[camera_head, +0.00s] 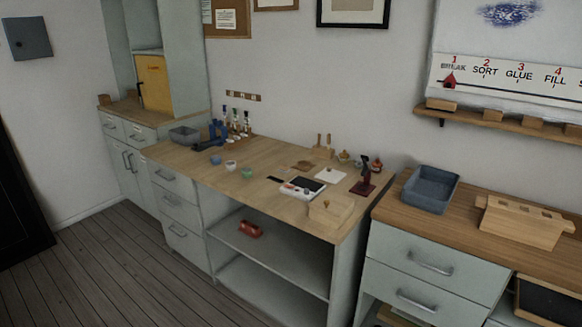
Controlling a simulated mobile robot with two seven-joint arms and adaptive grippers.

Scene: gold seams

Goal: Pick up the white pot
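A small whitish pot (231,166) stands on the wooden top of the middle workbench (190,160), towards its front edge. It sits between a small blue pot (215,160) on its left and a small green pot (247,173) on its right. The pots look upright and slightly apart. Their contents are too small to make out. Neither of my grippers shows in the head view.
A grey bin (184,136), a dark blue tool (212,138) and several bottles (235,122) stand behind the pots. A white device (300,189) and a dark red stand (364,184) are to the right. Floor (110,270) before the bench is clear.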

